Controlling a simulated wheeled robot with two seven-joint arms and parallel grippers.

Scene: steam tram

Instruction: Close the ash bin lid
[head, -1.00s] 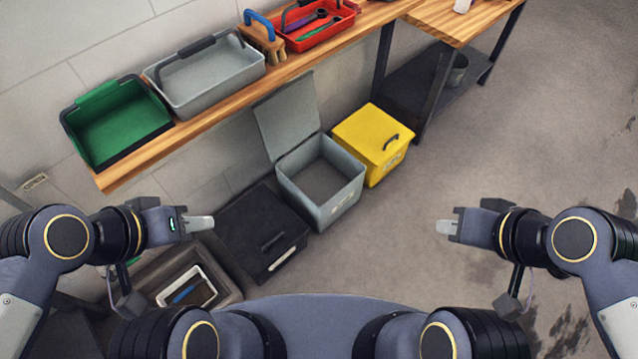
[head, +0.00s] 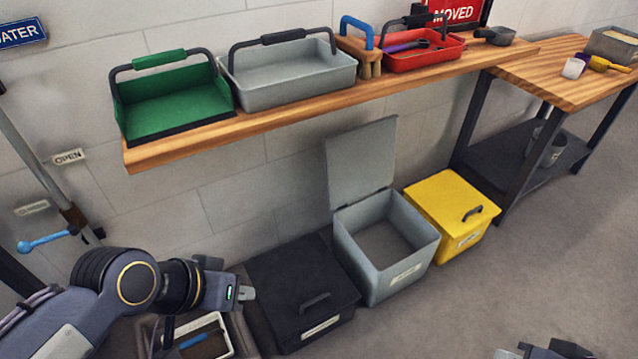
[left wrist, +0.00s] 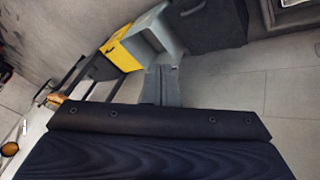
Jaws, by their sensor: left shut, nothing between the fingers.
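A grey bin (head: 400,283) stands open on the floor between a black bin and a yellow bin. I take it as the ash bin, though its label is too small to read. Its lid (head: 361,160) stands upright at the back, near the wall, and its inside looks empty. My left gripper (head: 249,294) is shut and empty, to the left of the grey bin in front of the black bin. In the left wrist view the grey bin (left wrist: 158,33) is beyond the shut fingers (left wrist: 161,84). Only a bit of my right gripper (head: 508,353) shows at the bottom edge.
The black bin (head: 290,285) and yellow bin (head: 447,205) are closed. A wooden shelf (head: 200,143) with green, grey and red carriers hangs above the bins' left side. A table (head: 560,80) stands at right. The floor in front of the grey and yellow bins is clear.

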